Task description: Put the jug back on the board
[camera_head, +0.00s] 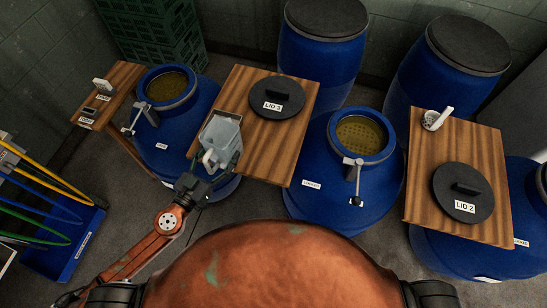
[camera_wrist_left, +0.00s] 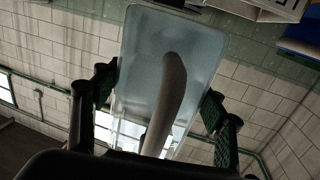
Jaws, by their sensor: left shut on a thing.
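The jug (camera_head: 222,134) is a pale, see-through vessel with a light handle. My left gripper (camera_head: 216,158) is shut on the jug, its fingers either side of the handle end. In the left wrist view the jug (camera_wrist_left: 165,75) fills the middle, with the grey handle towards me and a finger on each side. In the head view the jug overlaps the left edge of the middle wooden board (camera_head: 245,90); I cannot tell whether it touches the board. My right gripper is not in view.
Lid 3 (camera_head: 277,97) lies on the middle board. Lid 2 (camera_head: 463,192) and a small white cup (camera_head: 433,121) are on the right board (camera_head: 425,165). Open blue barrels stand left (camera_head: 190,150) and centre (camera_head: 345,185). A small board (camera_head: 118,80) is at far left.

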